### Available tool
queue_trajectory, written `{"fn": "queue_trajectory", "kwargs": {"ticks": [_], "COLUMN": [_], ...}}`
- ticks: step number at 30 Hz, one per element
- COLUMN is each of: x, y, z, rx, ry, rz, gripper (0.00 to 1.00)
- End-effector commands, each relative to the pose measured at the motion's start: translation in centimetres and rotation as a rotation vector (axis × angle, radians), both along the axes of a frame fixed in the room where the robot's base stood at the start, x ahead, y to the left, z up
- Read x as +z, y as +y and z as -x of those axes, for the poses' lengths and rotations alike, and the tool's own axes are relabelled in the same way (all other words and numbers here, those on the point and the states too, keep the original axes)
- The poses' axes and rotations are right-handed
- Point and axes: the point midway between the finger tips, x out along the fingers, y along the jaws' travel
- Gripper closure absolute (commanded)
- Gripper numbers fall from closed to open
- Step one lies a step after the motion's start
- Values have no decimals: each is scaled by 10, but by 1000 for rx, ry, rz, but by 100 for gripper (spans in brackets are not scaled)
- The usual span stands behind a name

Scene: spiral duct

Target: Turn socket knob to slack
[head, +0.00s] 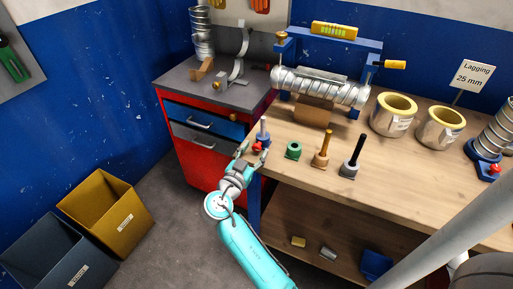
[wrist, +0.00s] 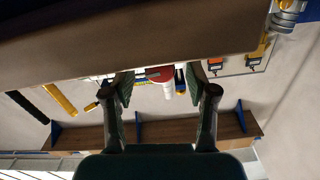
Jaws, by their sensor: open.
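A small blue socket (head: 264,139) with a red knob (head: 257,146) stands at the near left corner of the wooden bench, with a grey rod upright in it. My gripper (head: 249,157) is at that corner, just below and left of the red knob. In the wrist view my gripper (wrist: 160,88) is open, its two fingers apart. A red round shape (wrist: 160,73) shows between the fingertips; I cannot tell whether it is the knob or something farther off. A second blue socket (head: 485,151) with a red knob (head: 494,169) holds a spiral duct at the far right.
A green-topped piece (head: 293,151), an orange-handled tool (head: 322,149) and a black-handled tool (head: 352,158) stand right of my gripper. A spiral duct (head: 320,86) lies in a blue frame behind. A red cabinet (head: 197,157) is left; two bins stand on the floor.

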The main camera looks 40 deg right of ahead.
Motion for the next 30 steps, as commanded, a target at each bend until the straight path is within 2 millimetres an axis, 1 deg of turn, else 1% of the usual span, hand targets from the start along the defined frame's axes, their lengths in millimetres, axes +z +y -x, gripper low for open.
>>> {"fn": "queue_trajectory", "kwargs": {"ticks": [1,3,6,15,16,17,18,20,21,22,23,27,30], "x": [0,1,0,0,0,0,0,0,0,0,0,0,0], "y": [-6,-12,-16,-18,-18,-18,-18,-18,-18,-18,-18,-18,-18], "z": [-2,-4,-6,-7,-7,-7,-7,-7,-7,-7,-7,-7,-7], "rx": [-2,-2,0,1,1,1,1,0,0,1,1,0,0], "ry": [0,-1,-1,0,0,0,0,0,0,0,0,7,49], "rz": [1,-1,0,0,0,0,0,0,0,0,0,2,18], "gripper": [43,43,43,43,45,53,63,78,88,95,100,100,100]}}
